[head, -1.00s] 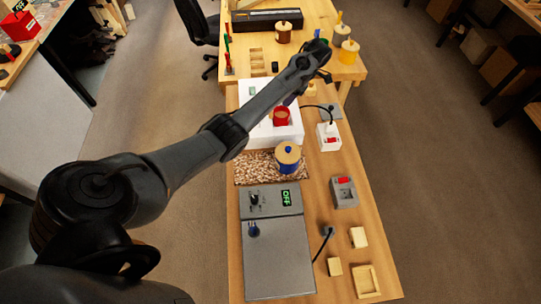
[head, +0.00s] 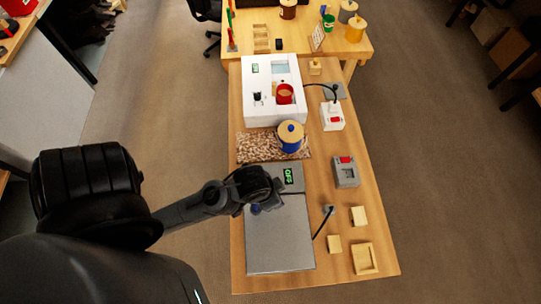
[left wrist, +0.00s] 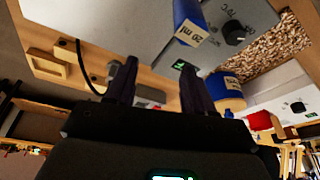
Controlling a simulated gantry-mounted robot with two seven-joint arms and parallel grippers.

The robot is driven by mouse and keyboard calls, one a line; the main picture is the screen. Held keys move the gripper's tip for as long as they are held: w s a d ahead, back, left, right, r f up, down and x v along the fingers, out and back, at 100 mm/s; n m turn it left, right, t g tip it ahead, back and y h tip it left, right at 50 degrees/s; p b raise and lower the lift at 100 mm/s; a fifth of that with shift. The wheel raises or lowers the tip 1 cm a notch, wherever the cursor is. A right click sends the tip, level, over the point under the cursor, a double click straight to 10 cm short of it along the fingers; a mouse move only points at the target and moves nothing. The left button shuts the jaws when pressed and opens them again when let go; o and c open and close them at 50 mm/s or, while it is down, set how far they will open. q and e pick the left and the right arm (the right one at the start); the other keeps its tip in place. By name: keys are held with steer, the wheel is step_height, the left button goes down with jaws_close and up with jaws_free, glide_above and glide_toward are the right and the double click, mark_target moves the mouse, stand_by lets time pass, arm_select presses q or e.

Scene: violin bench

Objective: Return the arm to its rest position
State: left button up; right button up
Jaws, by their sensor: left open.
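My left arm comes in from the left in the head view, and its dark wrist (head: 252,185) hangs over the grey control box at the near end of the bench. The fingers are hard to make out there. In the left wrist view my left gripper (left wrist: 156,72) has its two dark fingers spread apart with nothing between them. A blue item labelled 20 ml (left wrist: 188,22) is beyond the fingertips; a small blue thing (head: 256,209) shows just below the wrist in the head view. My right gripper is in no view.
A blue jar with a wooden lid (head: 290,138) stands on a speckled mat (head: 256,147). Behind it is a white unit (head: 258,112) with a red cup (head: 284,94). Grey and white switch boxes, wooden blocks and a wooden tray (head: 364,259) line the right side. Floor left of the bench is clear.

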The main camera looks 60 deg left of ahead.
arm_select(q)
steer(key=shift+s+d+r+m, duration=0.15)
steer(key=shift+s+m, duration=0.1)
steer(key=shift+s, duration=0.1)
steer(key=shift+s+d+r+m, duration=0.1)
steer(key=shift+s+d+m, duration=0.05)
steer(key=shift+s+m, duration=0.15)
step_height(320, 180, up, 24)
steer(key=p, duration=2.3)
steer(key=shift+p, duration=0.4)
steer(key=shift+f, duration=0.2)
steer(key=shift+o, duration=0.3)
steer(key=shift+n, duration=0.25)
